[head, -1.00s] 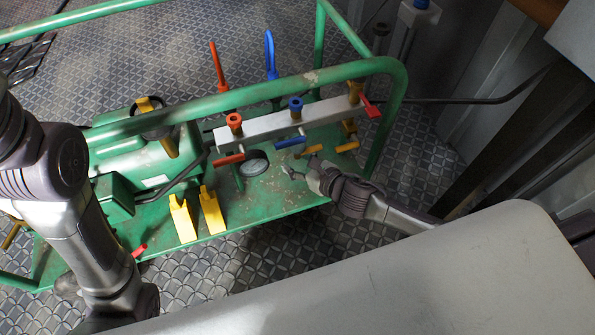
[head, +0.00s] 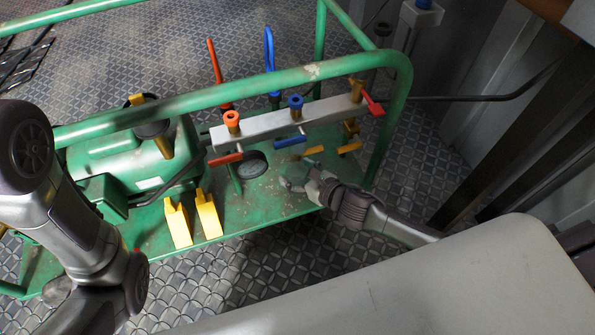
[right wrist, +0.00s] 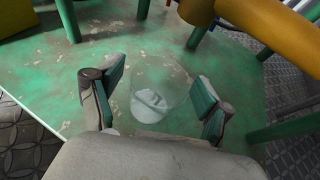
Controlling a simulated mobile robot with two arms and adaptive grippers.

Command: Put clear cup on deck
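The clear cup (right wrist: 158,88) is see-through and stands on the green deck (right wrist: 45,75) in the right wrist view. It lies between the two fingers of my right gripper (right wrist: 158,98), which are spread, with a small gap seeming to show on each side. In the head view my right gripper (head: 302,178) is low over the right front part of the deck (head: 265,200); I cannot make out the cup there. My left arm shows at the left, but its gripper is out of view.
A grey manifold bar (head: 270,125) with red, blue and yellow handles stands just behind my right gripper. Green rails frame the cart. Two yellow wedge-shaped pieces (head: 207,215) and a round dark disc (head: 252,165) are left of the gripper.

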